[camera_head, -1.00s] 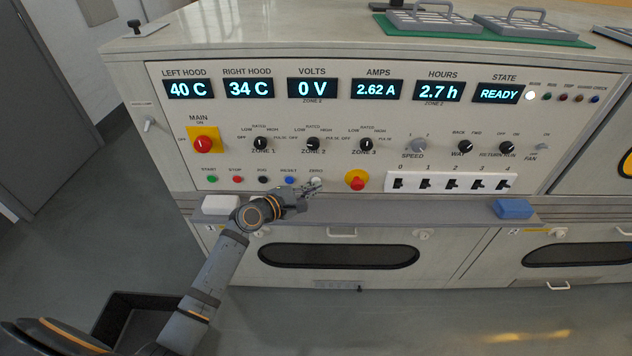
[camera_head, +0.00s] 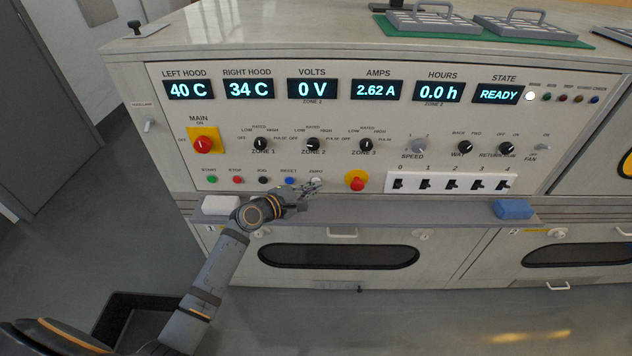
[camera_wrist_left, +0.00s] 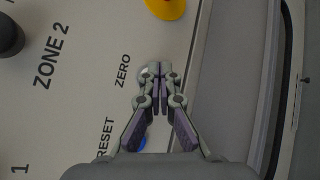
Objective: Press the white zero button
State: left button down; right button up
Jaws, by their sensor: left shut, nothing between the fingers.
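The white zero button (camera_wrist_left: 146,72) shows in the left wrist view below the ZERO label, partly covered by the fingertips. My left gripper (camera_wrist_left: 160,70) is shut and empty, its tips at the button; whether they touch it I cannot tell. In the head view my left gripper (camera_head: 316,187) is in front of the lower panel row, hiding most of the zero button. The HOURS display (camera_head: 438,92) reads 0.0 h. The STATE display (camera_head: 497,93) reads READY. My right gripper is not in view.
The blue reset button (camera_head: 289,181) is just left of the gripper, and the red emergency knob on yellow (camera_head: 356,181) is to its right. A ledge (camera_head: 400,213) runs below the panel, with a white block (camera_head: 219,205) and a blue block (camera_head: 513,208) on it.

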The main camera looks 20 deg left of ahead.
pick_arm(q)
jog(key=shift+s+d+p, duration=0.2)
jog(key=shift+s+p, duration=0.15)
jog(key=shift+s, duration=0.3)
jog(key=shift+s+d+r+p, duration=0.1)
jog(key=shift+s+d+p, duration=0.05)
jog(key=shift+s+p, duration=0.3)
jog(key=s, duration=0.1)
jog(key=s+p, duration=0.1)
jog(key=shift+s+d, duration=0.3)
jog(key=shift+d, duration=0.05)
jog(key=shift+s+d, duration=0.2)
jog(key=shift+s, duration=0.45)
